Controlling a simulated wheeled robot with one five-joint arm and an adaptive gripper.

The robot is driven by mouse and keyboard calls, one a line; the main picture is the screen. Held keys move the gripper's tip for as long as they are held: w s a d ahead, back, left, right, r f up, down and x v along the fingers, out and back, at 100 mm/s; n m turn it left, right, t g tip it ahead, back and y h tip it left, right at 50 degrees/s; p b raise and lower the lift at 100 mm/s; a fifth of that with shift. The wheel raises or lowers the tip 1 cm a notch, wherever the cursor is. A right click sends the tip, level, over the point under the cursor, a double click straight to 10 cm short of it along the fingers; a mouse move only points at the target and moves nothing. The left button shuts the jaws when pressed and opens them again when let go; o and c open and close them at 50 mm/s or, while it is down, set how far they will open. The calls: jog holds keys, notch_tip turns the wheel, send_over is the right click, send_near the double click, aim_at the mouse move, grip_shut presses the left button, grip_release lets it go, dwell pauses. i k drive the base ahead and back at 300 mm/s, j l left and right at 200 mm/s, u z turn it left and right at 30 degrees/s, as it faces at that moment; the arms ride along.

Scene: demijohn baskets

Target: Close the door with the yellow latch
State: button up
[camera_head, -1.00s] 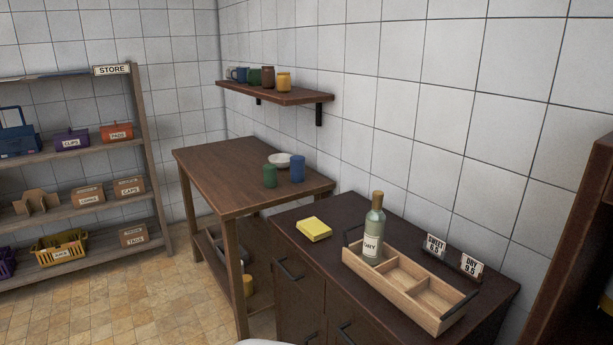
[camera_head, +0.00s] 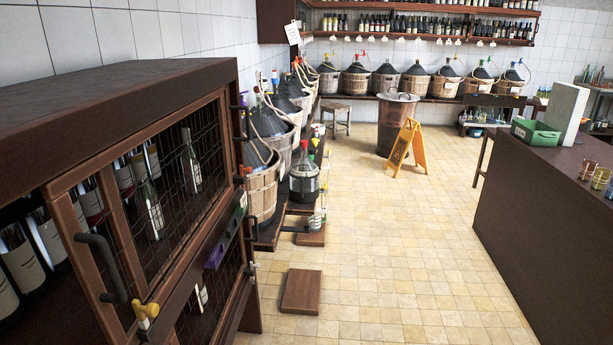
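A dark wooden cabinet (camera_head: 120,85) with bottles inside fills the left side. Its upper wire-mesh door (camera_head: 118,232) appears to stand ajar, its near edge swung out from the cabinet front. Bottles show in the gap beside that edge. The door has a dark curved handle (camera_head: 102,268) near its near edge. A yellow latch (camera_head: 147,312) sits low near the same edge. A purple latch (camera_head: 215,256) is farther along, lower on the cabinet front. I cannot make out my gripper in the current view.
The tiled floor (camera_head: 390,280) right of the cabinet is largely clear. A brown board (camera_head: 301,291) lies on it. Basketed demijohns (camera_head: 262,185) stand beyond the cabinet. A yellow floor sign (camera_head: 408,147) stands by a barrel (camera_head: 397,115). A dark counter (camera_head: 545,225) bounds the right.

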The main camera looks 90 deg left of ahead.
aim_at(59, 202)
jog(key=u, duration=3.7)
